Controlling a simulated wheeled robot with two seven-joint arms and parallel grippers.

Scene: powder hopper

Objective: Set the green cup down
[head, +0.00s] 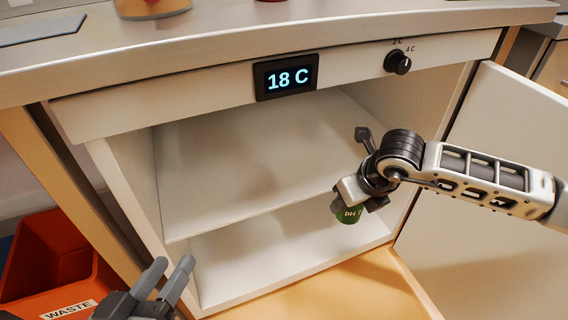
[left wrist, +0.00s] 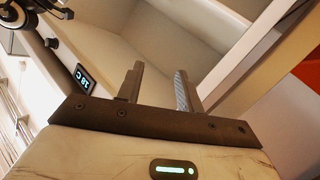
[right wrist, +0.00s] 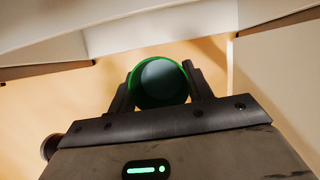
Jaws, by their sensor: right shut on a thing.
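The white cabinet has a middle shelf (head: 250,165) and a bare lower floor (head: 285,262). Its door (head: 500,220) stands open on the right. A display (head: 286,77) reads 18 C, beside a black knob (head: 397,63). An orange waste bin (head: 45,260) stands at left.

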